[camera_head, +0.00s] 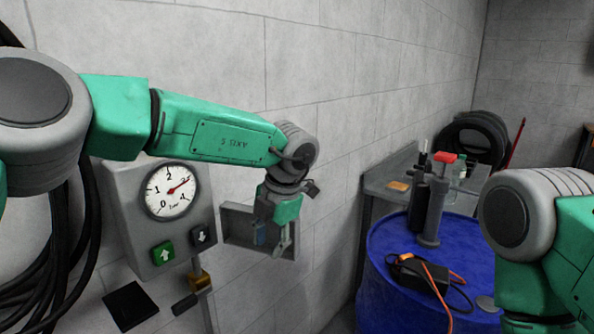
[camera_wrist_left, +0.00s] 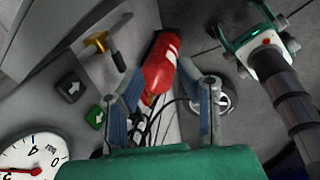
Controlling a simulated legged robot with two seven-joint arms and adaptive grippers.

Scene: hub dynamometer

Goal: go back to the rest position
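My left gripper (camera_head: 271,236) hangs pointing down at the end of the left arm, in front of the wall and right of the gauge box. In the left wrist view, its two fingers (camera_wrist_left: 170,88) stand wide apart with nothing held between them. My right arm enters the head view at the lower right, bent near the blue barrel; its gripper is out of view.
A grey box with a round gauge (camera_head: 170,191), a green up-arrow button (camera_head: 163,253) and a dark down-arrow button (camera_head: 200,236) is on the wall. A blue barrel (camera_head: 395,306) carries a black device (camera_head: 420,274). A red extinguisher (camera_wrist_left: 160,66) stands below the left gripper.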

